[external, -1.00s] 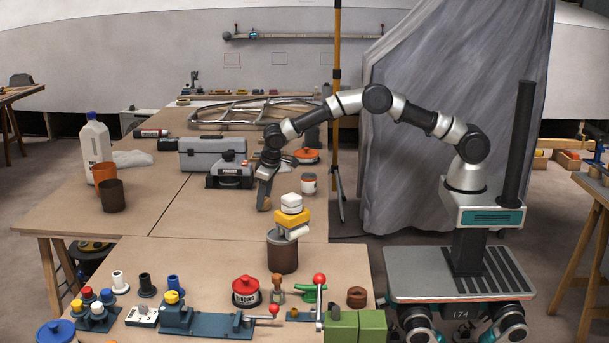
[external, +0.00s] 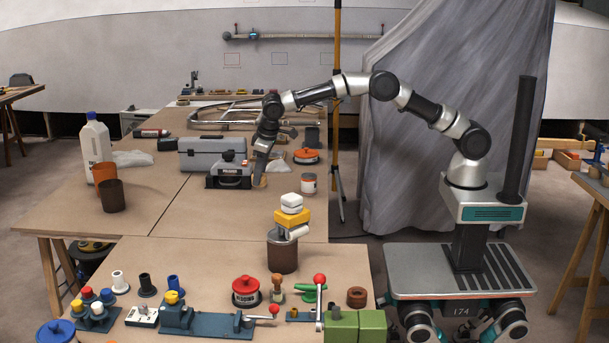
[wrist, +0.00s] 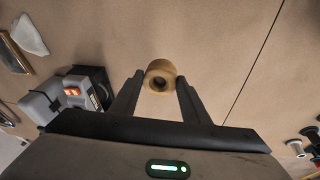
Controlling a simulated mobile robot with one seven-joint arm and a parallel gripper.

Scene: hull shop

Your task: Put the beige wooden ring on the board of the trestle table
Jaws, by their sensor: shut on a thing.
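My gripper (external: 260,183) is shut on the beige wooden ring (wrist: 161,75). In the wrist view the ring sits between the two dark fingertips (wrist: 160,86), its round hole showing toward the camera. In the external view the ring (external: 262,182) is a small tan patch at the fingertips. Both are over the bare tan board of the trestle table (external: 215,215), which also fills the wrist view (wrist: 220,50). I cannot tell whether the ring touches the board.
A grey-black machine (external: 229,178) stands close left of my gripper, with a grey toolbox (external: 212,154) behind. A white-and-orange tin (external: 309,183) stands to the right. A brown canister (external: 282,252) with stacked blocks is in front. The board left of centre is clear.

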